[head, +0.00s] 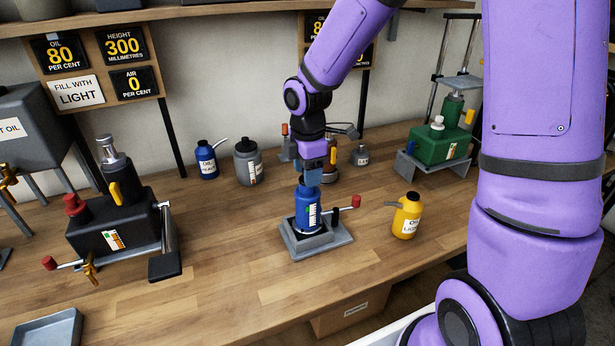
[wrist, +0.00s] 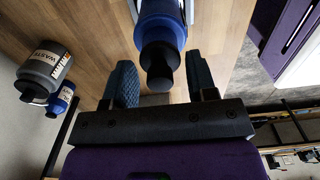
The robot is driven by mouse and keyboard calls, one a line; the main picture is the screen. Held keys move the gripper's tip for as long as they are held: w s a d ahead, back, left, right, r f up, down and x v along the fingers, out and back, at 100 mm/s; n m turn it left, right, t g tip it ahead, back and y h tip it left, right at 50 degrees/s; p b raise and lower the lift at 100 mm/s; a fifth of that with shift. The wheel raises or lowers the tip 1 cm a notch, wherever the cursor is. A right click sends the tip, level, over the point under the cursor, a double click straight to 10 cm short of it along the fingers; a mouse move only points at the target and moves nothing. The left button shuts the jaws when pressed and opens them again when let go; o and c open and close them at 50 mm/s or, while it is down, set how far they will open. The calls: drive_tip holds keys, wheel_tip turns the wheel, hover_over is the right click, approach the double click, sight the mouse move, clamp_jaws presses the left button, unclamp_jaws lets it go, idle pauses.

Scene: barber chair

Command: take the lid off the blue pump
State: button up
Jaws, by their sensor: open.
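The blue pump (head: 308,212) stands upright on a grey base on the bench, with a scale on its front and a red-knobbed lever at its right. My gripper (head: 309,180) is directly over its top, pointing down, and hides the lid in the head view. In the wrist view the pump's blue body (wrist: 165,22) leads to a stepped black lid (wrist: 159,62). The lid shows between my two open fingers, with a visible gap on each side. The fingers do not appear to touch it.
A yellow oil can (head: 406,216) stands right of the pump. A blue can (head: 206,160) and a grey can (head: 248,162) stand behind left. A black pump (head: 112,228) is at left, a green one (head: 438,145) at back right.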

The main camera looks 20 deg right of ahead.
clamp_jaws()
drive_tip(key=shift+r, duration=0.2)
